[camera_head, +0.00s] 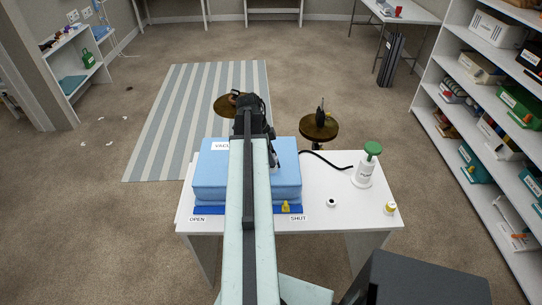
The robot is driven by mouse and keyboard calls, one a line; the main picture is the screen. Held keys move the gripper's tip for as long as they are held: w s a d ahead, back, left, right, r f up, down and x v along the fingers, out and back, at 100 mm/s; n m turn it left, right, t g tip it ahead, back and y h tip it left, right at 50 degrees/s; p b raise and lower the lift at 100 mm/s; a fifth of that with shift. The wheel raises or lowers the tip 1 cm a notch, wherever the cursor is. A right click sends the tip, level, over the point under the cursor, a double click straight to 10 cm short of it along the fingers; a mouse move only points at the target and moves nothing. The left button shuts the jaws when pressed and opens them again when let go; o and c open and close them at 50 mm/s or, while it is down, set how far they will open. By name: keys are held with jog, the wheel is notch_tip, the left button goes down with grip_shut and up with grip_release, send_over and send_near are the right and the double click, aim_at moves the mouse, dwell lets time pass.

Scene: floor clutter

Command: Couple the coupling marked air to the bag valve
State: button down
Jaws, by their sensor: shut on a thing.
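My gripper (275,158) is over the back right part of the blue bag (287,178), with its dark jaws pointing down. It is shut on a small dark piece, seemingly the end of the black hose (325,159); the piece is mostly hidden. No mark reading air is legible. The bag lies on the white table, with a partly covered label starting "VACU". I cannot make out the bag valve; my arm covers the middle of the bag. A blue strip with a yellow slider (285,207) runs along its front, the slider near the SHUT label (298,218).
A white pump (363,175) with a green knob stands at the table's right. A small white ring (331,203) and a yellow-topped piece (391,208) lie near the front right. Two round brown stools (319,127) stand behind the table. Shelves (480,95) line the right.

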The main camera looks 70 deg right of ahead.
jog(key=shift+f+b, duration=0.95)
jog(key=shift+f, duration=0.1)
jog(key=c, duration=0.9)
grip_release()
jog(key=shift+r, duration=0.1)
jog(key=p+v, duration=0.7)
jog(key=shift+w+a+r, duration=0.1)
jog(key=shift+w+r, duration=0.1)
jog(key=shift+r, duration=0.1)
